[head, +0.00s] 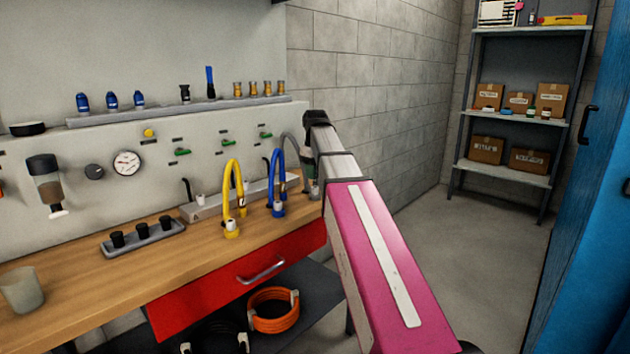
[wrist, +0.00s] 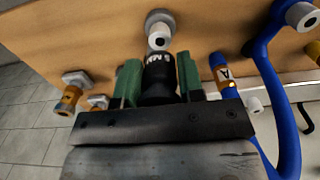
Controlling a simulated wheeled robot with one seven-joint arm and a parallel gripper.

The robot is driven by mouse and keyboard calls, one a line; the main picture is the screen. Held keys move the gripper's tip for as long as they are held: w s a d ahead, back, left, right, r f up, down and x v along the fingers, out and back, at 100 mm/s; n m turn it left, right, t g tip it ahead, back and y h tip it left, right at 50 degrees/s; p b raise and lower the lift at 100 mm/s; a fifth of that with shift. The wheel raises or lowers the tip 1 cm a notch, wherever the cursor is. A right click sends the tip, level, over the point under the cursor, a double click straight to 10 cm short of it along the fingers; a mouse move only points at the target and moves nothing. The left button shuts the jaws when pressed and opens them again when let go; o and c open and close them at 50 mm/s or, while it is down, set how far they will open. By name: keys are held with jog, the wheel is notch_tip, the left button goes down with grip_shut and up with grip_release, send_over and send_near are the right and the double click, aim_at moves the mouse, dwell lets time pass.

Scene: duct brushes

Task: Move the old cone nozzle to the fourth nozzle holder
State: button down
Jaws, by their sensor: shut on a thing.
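My gripper (wrist: 158,88), with green fingers, is shut on a black nozzle (wrist: 158,78) with white lettering, in the wrist view. I cannot read the lettering or tell whether this is the old cone nozzle. Just beyond the black nozzle is a white-tipped fitting on a round grey base (wrist: 157,20); I cannot tell whether they touch. In the head view my arm hides most of the gripper, at the bench's right end by a grey gooseneck (head: 292,142). I cannot identify the fourth nozzle holder.
Brass fittings (wrist: 69,98) are left of my gripper in the wrist view. A blue gooseneck (head: 281,160) and a yellow one (head: 229,175) stand on the wooden bench (head: 60,285). Blue nozzles (head: 112,100) stand on the wall ledge (head: 160,115). A tray (head: 120,246) holds black pieces.

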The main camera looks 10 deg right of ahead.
jog(key=shift+r, duration=1.4)
